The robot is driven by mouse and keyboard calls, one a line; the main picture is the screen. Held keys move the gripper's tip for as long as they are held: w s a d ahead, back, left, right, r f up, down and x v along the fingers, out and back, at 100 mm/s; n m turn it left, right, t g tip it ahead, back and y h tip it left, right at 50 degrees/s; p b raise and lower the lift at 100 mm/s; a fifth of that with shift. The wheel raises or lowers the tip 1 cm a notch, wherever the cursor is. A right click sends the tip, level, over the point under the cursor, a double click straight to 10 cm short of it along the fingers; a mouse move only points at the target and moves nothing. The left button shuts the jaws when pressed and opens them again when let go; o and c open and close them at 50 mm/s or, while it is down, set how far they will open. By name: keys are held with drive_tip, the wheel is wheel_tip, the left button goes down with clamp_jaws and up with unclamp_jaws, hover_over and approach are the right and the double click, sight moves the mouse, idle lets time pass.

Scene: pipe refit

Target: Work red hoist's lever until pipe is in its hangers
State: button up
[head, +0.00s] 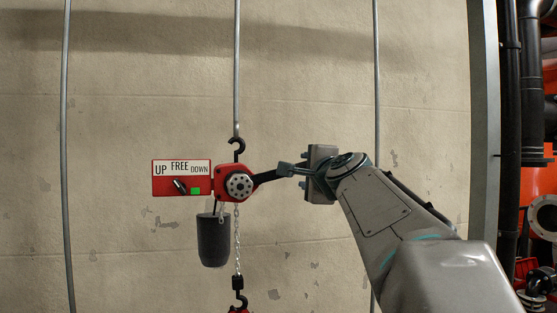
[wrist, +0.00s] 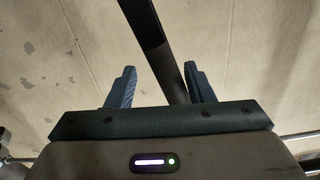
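The red hoist (head: 221,182) hangs by its top hook from a vertical rod. Its plate (head: 163,186) reads UP, FREE, DOWN. A dark selector knob (head: 180,186) on it leans to the upper left, towards UP, beside a green square. The black lever (head: 266,176) points right and slightly up. My gripper (head: 288,169) is at the lever's outer end. In the wrist view the lever (wrist: 160,50) runs between the two fingers of my gripper (wrist: 160,75), nearer the right one, with a clear gap at left. Neither the pipe nor its seating is in view.
A dark grey chain container (head: 213,240) hangs below the hoist. The chain (head: 237,245) drops to a lower hook (head: 239,296) with a red part at the bottom edge. Rods stand left (head: 66,150) and right (head: 376,80). Dark pipes (head: 509,120) stand at far right.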

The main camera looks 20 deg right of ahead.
drive_tip(key=shift+d+f, duration=0.15)
drive_tip(key=shift+f, duration=0.55)
wheel_tip(320, 180, down, 4)
drive_tip(key=m+b, duration=0.1)
drive_tip(key=b, duration=0.2)
drive_tip(key=shift+m, duration=0.4)
drive_tip(key=s+a+f+b, duration=0.1)
drive_tip(key=s+a+f, duration=0.1)
drive_tip(key=s, duration=0.6)
drive_tip(key=shift+s+m, duration=0.4)
